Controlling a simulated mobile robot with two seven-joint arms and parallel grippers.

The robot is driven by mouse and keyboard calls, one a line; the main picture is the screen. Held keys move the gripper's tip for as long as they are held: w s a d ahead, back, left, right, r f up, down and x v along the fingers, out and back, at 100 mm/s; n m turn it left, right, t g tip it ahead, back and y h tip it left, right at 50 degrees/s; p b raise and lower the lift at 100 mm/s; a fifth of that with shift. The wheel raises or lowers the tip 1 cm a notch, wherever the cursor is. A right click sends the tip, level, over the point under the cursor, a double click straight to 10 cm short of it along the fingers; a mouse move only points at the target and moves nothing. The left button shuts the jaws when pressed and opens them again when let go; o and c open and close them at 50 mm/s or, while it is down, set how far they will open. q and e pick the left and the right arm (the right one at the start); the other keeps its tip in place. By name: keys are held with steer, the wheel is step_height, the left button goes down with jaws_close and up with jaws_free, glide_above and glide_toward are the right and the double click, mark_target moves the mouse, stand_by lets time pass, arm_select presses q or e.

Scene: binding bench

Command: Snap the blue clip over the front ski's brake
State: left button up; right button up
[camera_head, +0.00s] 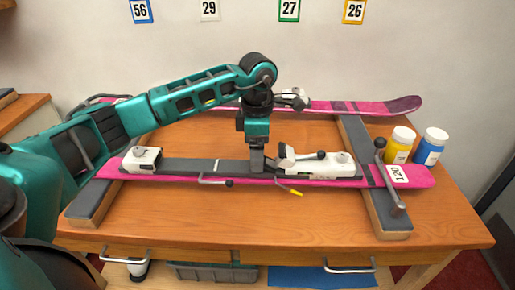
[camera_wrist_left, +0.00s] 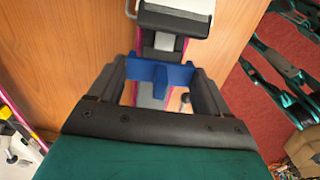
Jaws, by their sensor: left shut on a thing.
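The front ski (camera_head: 395,178) is pink and lies across two grey-topped supports. Its binding has a white toe piece (camera_head: 142,159) and a white heel piece (camera_head: 337,163). Thin brake arms stick out on its near side, one with a dark tip (camera_head: 229,183) and one with a yellow tip (camera_head: 296,193). My left gripper (camera_head: 257,168) points down over the binding's middle, left of the heel piece. In the left wrist view it is shut on the blue clip (camera_wrist_left: 160,74), which spans between its fingers above the ski. The head view hides the clip. My right gripper is out of view.
A second pink ski (camera_head: 395,105) lies behind. A yellow bottle (camera_head: 399,147) and a blue bottle (camera_head: 431,147) stand right of the right support (camera_head: 395,225). Grey clamp levers rise near the front ski's right end. The bench front (camera_head: 250,215) is clear.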

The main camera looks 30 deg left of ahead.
arm_select(q)
steer(key=shift+f+b, duration=0.95)
steer(key=shift+f, duration=0.5)
steer(key=o, duration=1.1)
steer(key=shift+c, duration=0.2)
steer(key=shift+r+p, duration=1)
steer(key=shift+r, duration=0.35)
steer(key=shift+r+p, duration=2.45)
steer(key=shift+r, duration=1.3)
steer(key=shift+f, duration=0.1)
